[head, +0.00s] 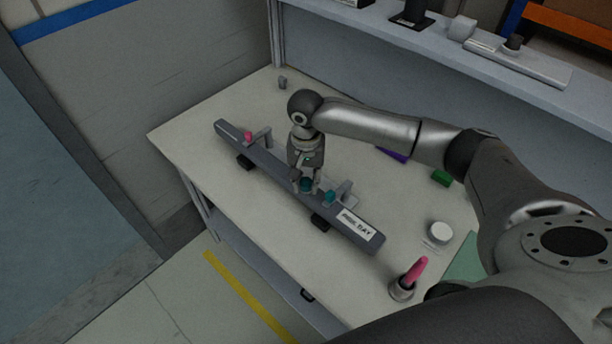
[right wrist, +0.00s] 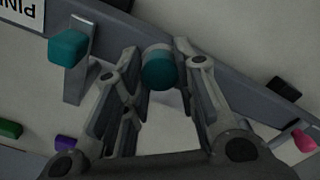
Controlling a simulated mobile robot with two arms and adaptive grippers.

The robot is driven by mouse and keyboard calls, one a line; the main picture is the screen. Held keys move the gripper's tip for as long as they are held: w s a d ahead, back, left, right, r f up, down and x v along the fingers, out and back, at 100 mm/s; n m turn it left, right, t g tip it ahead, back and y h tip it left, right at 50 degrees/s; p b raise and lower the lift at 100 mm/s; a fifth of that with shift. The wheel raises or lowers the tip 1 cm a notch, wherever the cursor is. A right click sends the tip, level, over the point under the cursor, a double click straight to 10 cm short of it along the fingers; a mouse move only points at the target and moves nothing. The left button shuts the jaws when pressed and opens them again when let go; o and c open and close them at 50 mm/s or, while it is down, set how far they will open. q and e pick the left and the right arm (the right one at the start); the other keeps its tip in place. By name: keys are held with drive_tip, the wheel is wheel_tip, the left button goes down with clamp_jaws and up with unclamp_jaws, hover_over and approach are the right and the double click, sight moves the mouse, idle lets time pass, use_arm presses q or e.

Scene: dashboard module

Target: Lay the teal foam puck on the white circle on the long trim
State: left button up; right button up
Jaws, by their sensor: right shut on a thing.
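My right gripper (head: 306,187) is over the middle of the long grey trim (head: 271,175), pointing down. It is shut on the teal foam puck (head: 306,184), which also shows between the fingertips in the right wrist view (right wrist: 159,73). The puck is at or just above the trim's face; I cannot tell whether it touches. A pale curved patch (right wrist: 156,49) shows at the puck's edge in the right wrist view, perhaps part of the white circle; the rest is hidden. My left gripper is not in view.
A teal block (head: 329,197) on a bracket stands close to the gripper. A pink piece (head: 248,136) is toward the trim's far end. A white label (head: 357,225) is at its near end. A white round item (head: 440,232) and a cup with a pink object (head: 402,289) stand right.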

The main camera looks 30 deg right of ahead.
sight(306, 182)
drive_tip(key=shift+f, duration=0.15)
drive_tip(key=o, duration=1)
drive_tip(key=shift+c, duration=0.2)
drive_tip(key=shift+r, duration=0.35)
wheel_tip(306, 182, up, 12)
drive_tip(key=b, duration=0.2)
drive_tip(key=shift+f, duration=0.15)
drive_tip(key=shift+f, duration=0.1)
